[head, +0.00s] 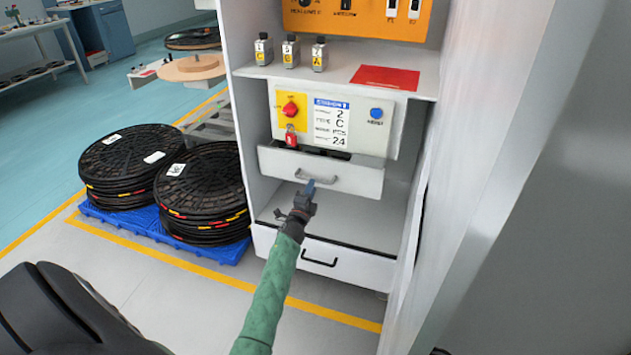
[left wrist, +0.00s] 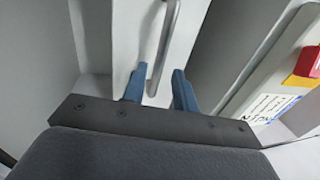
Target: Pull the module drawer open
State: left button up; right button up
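The module drawer (head: 270,163) is a white drawer with a grey bar handle (head: 318,179), under the control panel in the cabinet. Its front stands a little forward, and dark items show in a narrow gap above it. My left gripper (head: 309,187), with blue fingers, is at the handle. In the left wrist view the fingers (left wrist: 159,88) are open and apart, with the end of the handle (left wrist: 166,45) between them. I see a gap on the right finger's side; whether the left finger touches the bar I cannot tell. My right gripper is not in view.
The control panel (head: 383,139) carries a red switch, a red padlock (head: 291,137) and a blue button. A lower drawer (head: 347,265) has a black handle. A cabinet side wall (head: 470,150) rises at right.

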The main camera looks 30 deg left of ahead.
pick_arm(q)
jog(key=shift+x, duration=2.3)
jog(key=shift+c, duration=0.2)
jog(key=shift+f, duration=0.1)
grip_shut()
